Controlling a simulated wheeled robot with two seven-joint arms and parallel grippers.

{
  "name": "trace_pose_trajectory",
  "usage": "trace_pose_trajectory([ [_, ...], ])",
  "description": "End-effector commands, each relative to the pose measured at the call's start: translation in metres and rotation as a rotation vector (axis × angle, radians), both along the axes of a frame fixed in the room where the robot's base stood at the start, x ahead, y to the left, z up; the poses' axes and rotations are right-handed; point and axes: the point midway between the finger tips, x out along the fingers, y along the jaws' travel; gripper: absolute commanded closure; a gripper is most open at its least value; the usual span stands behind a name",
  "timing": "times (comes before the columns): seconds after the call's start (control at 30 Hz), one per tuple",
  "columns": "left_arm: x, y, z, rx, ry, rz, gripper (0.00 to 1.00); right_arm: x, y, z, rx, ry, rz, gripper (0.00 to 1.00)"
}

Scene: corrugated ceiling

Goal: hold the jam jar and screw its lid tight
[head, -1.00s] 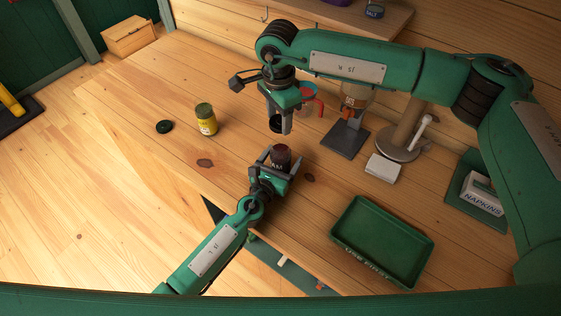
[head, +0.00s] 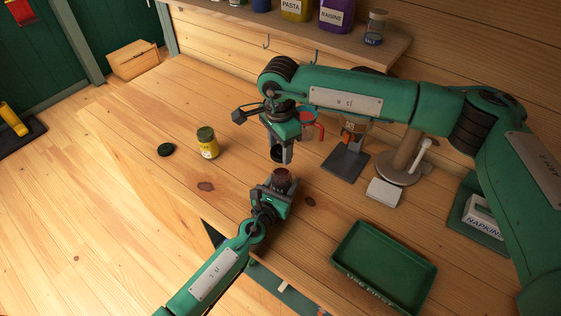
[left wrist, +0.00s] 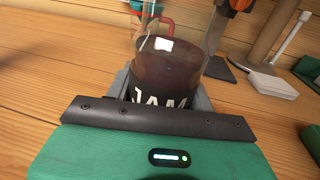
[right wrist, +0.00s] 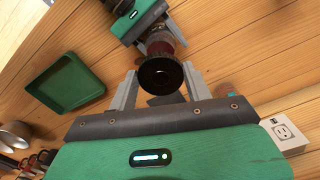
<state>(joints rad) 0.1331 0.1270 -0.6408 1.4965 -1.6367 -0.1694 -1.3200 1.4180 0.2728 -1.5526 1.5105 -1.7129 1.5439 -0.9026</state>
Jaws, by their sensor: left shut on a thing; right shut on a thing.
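The jam jar (head: 282,176), glass with dark red contents and a black JAM label, stands upright in my left gripper (head: 272,187), which is shut on it. The left wrist view shows the jar (left wrist: 168,72) with its clear glass top uncovered. My right gripper (head: 279,153) points down above the jar, shut on a round dark lid (head: 276,154). The lid (right wrist: 160,76) also shows between the fingers in the right wrist view, with the jar (right wrist: 158,42) beyond it. The lid appears apart from the jar; their exact alignment is hard to tell.
A yellow-labelled jar (head: 207,143) with a dark green top and a loose dark lid (head: 166,149) are on the table at left. A green tray (head: 382,267) lies at front right. A dispenser stand (head: 345,163), white block (head: 384,192) and napkins (head: 482,215) are at right.

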Motion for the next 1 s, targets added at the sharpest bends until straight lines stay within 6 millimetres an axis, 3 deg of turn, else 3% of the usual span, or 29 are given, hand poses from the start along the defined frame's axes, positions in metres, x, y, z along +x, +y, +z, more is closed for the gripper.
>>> trace_pose_trajectory([
  [0.2, 0.000, 0.000, 0.000, 0.000, 0.001, 0.000, 0.87, -0.001, 0.001, -0.030, 0.001, 0.001, 0.001, 0.71],
  [0.73, 0.000, 0.000, -0.001, 0.000, 0.001, 0.000, 0.87, 0.000, 0.000, -0.032, 0.000, -0.001, 0.001, 0.71],
  [1.0, 0.000, 0.000, -0.001, 0.000, 0.001, 0.000, 0.87, 0.000, 0.000, -0.046, -0.002, 0.000, 0.002, 0.71],
])
